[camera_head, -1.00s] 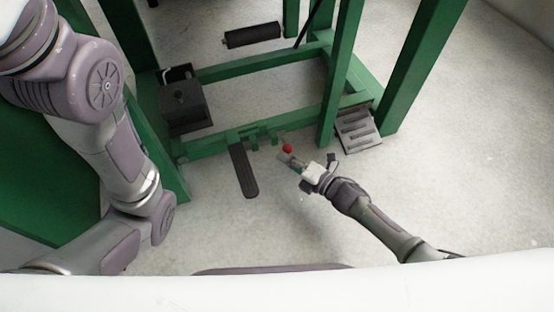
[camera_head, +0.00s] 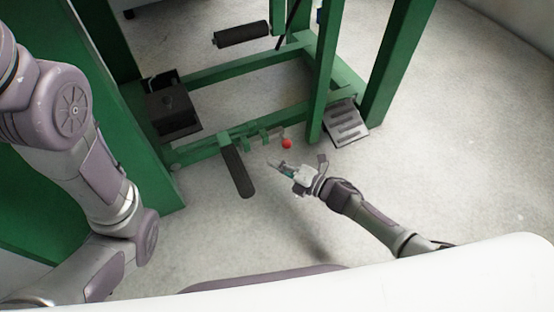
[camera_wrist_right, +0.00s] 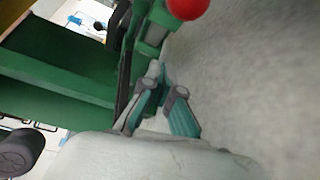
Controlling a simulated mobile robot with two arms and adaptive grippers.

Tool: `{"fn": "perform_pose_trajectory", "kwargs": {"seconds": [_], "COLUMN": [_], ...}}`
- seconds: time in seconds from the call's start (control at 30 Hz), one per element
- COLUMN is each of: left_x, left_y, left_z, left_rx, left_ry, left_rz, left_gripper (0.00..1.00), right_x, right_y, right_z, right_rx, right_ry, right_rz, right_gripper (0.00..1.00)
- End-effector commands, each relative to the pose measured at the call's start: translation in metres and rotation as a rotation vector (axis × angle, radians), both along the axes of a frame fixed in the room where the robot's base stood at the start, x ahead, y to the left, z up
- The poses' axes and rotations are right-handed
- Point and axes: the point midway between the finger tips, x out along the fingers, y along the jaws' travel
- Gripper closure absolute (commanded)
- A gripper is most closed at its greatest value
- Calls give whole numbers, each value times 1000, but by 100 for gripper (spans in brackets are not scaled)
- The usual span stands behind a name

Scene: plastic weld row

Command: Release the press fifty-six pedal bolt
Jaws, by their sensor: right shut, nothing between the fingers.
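The pedal bolt's round red knob (camera_head: 286,143) is at the right of the small green brackets (camera_head: 264,136) on the press's low front beam. The dark pedal (camera_head: 238,171) slopes down from that beam, left of the knob. My right gripper (camera_head: 273,164) is shut and empty, just below and left of the knob in the head view, apart from it. In the right wrist view the knob (camera_wrist_right: 187,7) is at the top edge, beyond the closed fingers (camera_wrist_right: 166,84). How far the bolt sits in its brackets is unclear. My left arm shows at left; its gripper is out of view.
Green press posts (camera_head: 323,75) rise behind the knob. A grey ribbed foot plate (camera_head: 345,124) stands at the right post's base. A black box (camera_head: 173,112) sits at the beam's left end. The pale floor (camera_head: 440,170) at right is clear.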

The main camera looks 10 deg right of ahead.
Motion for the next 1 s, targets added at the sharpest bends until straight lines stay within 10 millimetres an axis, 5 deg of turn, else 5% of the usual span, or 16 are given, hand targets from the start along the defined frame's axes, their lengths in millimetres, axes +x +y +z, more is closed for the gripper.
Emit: {"fn": "perform_pose_trajectory", "kwargs": {"seconds": [0.4, 1.0], "left_x": [1, 1], "left_y": [-1, 0], "left_z": [46, 49], "left_rx": [0, -3], "left_ry": [0, 1], "left_rz": [0, -4], "left_gripper": [60, 60], "right_x": [-52, -61], "right_y": [-60, -70], "right_z": [9, 7], "right_rx": [-6, -5], "right_ry": [3, 0], "right_rz": [-2, -1], "right_gripper": [100, 100]}}
